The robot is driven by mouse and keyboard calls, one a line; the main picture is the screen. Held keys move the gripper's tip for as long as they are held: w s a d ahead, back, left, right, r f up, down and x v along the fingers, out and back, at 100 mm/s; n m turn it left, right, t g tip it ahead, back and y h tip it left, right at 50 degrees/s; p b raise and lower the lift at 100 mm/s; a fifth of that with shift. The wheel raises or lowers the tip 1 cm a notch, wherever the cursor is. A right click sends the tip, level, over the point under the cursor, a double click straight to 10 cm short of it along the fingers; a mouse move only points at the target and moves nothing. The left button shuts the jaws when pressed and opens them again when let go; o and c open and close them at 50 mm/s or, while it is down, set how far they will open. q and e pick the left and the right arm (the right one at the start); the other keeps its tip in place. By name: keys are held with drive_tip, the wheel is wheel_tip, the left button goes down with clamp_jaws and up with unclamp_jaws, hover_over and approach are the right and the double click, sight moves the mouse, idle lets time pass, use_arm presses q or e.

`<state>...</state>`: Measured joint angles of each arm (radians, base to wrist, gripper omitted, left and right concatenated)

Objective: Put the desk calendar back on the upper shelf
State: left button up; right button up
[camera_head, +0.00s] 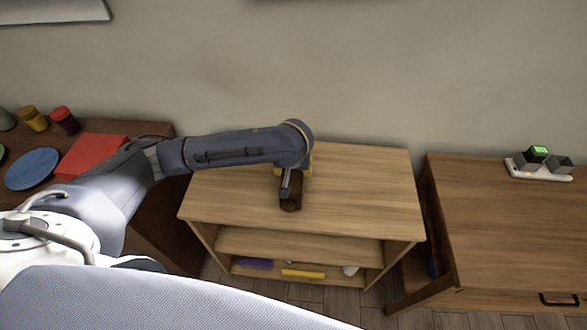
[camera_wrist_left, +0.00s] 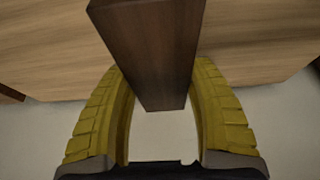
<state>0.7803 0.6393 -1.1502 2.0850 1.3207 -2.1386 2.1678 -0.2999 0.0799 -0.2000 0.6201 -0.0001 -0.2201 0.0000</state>
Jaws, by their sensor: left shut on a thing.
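My left gripper (camera_head: 290,184) is over the top of the light wooden shelf unit (camera_head: 370,180). It is shut on a dark brown wooden block, which I take to be the desk calendar (camera_head: 291,199). In the left wrist view, the desk calendar (camera_wrist_left: 150,50) is between the two yellow fingers (camera_wrist_left: 160,115), with light wood behind it. I cannot tell whether it touches the unit's top. Below the top, the unit has an upper shelf (camera_head: 300,246), whose visible part looks empty. My right gripper is not in view.
The lower shelf holds a purple thing (camera_head: 255,264), a yellow bar (camera_head: 303,273) and a white thing (camera_head: 350,270). A dark table at left carries a red box (camera_head: 92,155), a blue plate (camera_head: 32,168) and jars. A wooden cabinet (camera_head: 510,225) with a power strip stands at right.

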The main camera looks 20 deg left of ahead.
use_arm(q)
drive_tip(key=shift+f, duration=0.25)
drive_tip(key=o, duration=1.5)
drive_tip(key=shift+c, duration=0.2)
drive_tip(key=v, duration=1.1)
drive_tip(key=shift+r, duration=0.4)
drive_tip(key=o, duration=0.3)
drive_tip(key=shift+s+r, duration=0.2)
